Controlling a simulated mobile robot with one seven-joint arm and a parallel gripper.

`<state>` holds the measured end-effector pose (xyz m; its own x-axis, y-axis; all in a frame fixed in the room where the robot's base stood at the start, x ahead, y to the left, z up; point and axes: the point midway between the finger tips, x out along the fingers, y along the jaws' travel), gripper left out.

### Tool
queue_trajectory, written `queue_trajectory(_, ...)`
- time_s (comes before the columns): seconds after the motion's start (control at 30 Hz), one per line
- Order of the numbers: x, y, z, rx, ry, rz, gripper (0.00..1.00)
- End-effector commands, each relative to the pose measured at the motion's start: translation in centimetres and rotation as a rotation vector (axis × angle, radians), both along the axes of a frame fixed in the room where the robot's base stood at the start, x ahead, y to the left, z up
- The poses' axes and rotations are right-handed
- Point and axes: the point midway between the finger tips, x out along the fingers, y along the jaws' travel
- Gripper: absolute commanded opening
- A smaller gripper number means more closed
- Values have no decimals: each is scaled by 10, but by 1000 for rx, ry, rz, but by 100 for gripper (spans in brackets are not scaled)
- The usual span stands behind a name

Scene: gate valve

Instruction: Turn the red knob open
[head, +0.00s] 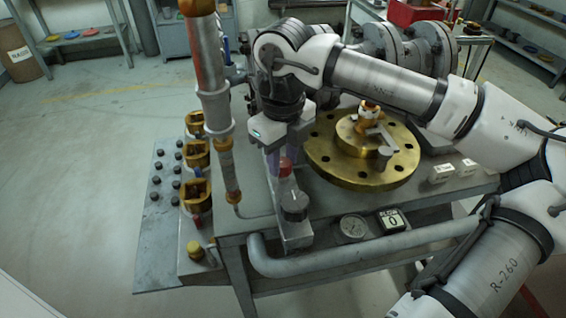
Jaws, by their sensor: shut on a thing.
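The red knob (286,170) shows as a small red cap on top of a grey block at the front of the metal bench. My gripper (282,160) points down from the white and grey arm and is shut on the red knob. The fingers hide the knob's upper part. The knob's exact turn angle cannot be told. Below the knob is a dark round cap (294,206) on the grey block.
A brass flange (345,172) with a small valve on top stands just right of my gripper. A tall grey pipe (212,90) rises on the left. Open floor lies left.

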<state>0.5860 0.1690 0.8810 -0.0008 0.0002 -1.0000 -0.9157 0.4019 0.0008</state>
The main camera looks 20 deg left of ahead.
Motion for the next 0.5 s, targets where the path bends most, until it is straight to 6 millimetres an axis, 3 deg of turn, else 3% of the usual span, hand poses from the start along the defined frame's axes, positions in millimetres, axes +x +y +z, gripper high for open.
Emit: queue_trajectory(0.5,0,1,0,1,-3,224,8)
